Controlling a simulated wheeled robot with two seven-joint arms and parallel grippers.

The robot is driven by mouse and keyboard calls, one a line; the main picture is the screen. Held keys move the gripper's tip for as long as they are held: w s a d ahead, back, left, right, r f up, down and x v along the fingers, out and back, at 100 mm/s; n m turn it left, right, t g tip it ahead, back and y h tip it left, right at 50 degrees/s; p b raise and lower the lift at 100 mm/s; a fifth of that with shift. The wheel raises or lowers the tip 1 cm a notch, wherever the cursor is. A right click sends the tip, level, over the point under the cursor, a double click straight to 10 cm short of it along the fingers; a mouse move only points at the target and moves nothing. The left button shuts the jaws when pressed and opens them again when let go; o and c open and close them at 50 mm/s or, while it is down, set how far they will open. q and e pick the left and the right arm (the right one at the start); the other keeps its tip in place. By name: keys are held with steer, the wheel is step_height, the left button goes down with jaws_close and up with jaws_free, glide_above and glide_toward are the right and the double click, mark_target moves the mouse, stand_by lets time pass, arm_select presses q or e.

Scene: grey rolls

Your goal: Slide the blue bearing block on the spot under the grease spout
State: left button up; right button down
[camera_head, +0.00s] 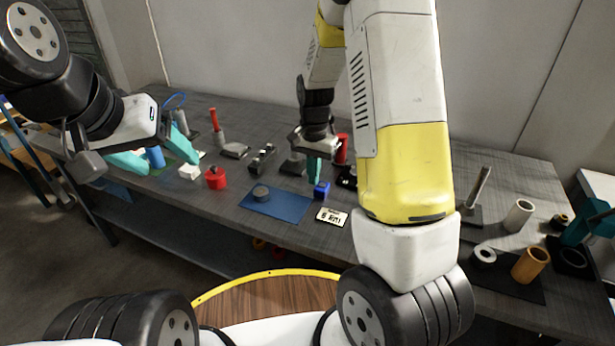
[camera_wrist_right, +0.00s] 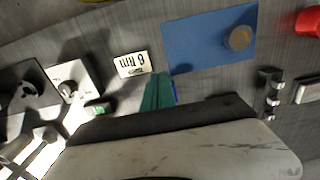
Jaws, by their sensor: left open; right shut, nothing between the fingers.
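The blue bearing block (camera_head: 322,191) is a small dark-blue block standing on the grey table, just right of a blue mat. My right gripper (camera_head: 314,182) is shut and empty, its teal fingertips pointing down close beside the block; I cannot tell if they touch it. In the right wrist view the shut fingers (camera_wrist_right: 158,92) hide most of the block, with only a blue edge (camera_wrist_right: 175,92) showing.
The blue mat (camera_head: 290,208) carries a grey disc (camera_head: 261,193). A "6 Nm" card (camera_head: 331,217) lies in front of the block. A red block (camera_head: 215,180) and a white block (camera_head: 189,172) stand left. A red cylinder (camera_head: 341,149) stands behind. My right arm hides the table's middle right.

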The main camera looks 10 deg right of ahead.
mark_target(318, 201)
step_height(318, 201, down, 10)
steer(key=shift+f, duration=0.2)
steer(key=shift+w+d+r, duration=0.1)
steer(key=shift+w+d, duration=0.7)
steer(key=shift+w, duration=0.3)
steer(key=shift+w+d, duration=0.35)
steer(key=shift+w, duration=0.2)
steer(key=shift+w, duration=0.1)
